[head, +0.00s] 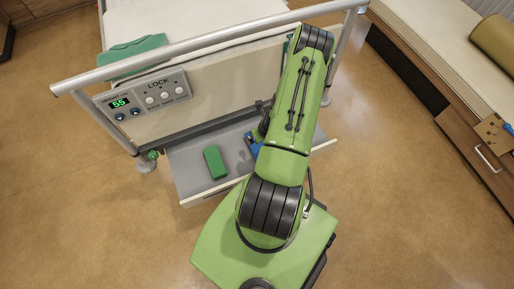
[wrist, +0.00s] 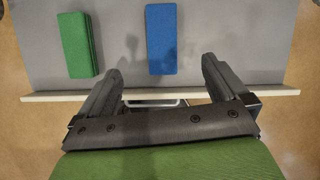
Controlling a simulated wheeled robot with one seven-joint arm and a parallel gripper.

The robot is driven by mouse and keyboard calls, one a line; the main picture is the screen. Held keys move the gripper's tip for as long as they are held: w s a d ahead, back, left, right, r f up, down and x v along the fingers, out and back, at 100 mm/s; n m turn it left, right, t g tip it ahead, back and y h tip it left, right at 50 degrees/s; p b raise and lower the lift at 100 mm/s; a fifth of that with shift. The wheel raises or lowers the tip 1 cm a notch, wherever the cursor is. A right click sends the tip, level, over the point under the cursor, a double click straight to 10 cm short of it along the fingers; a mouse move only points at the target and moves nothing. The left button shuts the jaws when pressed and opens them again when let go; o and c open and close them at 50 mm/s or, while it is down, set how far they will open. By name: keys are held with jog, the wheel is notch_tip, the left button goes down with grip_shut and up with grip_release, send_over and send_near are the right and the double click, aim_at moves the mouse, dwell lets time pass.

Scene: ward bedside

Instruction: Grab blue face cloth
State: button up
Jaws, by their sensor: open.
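A blue folded cloth (wrist: 161,39) lies flat on a grey tray surface (wrist: 225,50) in the wrist view. In the head view the blue cloth (head: 252,143) is mostly hidden behind my arm. My gripper (wrist: 158,80) is open and empty, its two fingers spread wide at the tray's front edge. The blue cloth lies beyond the fingertips, roughly between their lines, and appears apart from them. The gripper itself is mostly hidden by the arm in the head view.
A green folded cloth (wrist: 77,45) lies left of the blue one, also visible in the head view (head: 215,162). The tray has a pale raised front edge (wrist: 50,97). A bed rail (head: 200,45) and a control panel (head: 160,92) stand above the tray. Another green cloth (head: 135,52) lies on the bed.

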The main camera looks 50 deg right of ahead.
notch_tip(320, 180, down, 3)
jog(key=m, duration=0.2)
jog(key=b, duration=0.4)
send_near(257, 146)
jog(key=x, duration=0.5)
jog(key=shift+w+d, duration=0.1)
jog(key=shift+d, duration=0.15)
jog(key=b+x, duration=0.2)
jog(key=x, duration=0.3)
jog(key=shift+w+d+f+b, duration=0.15)
jog(key=shift+w+f+b, duration=0.05)
jog(key=shift+b, duration=0.15)
jog(key=shift+r, duration=0.15)
jog(key=c, duration=1)
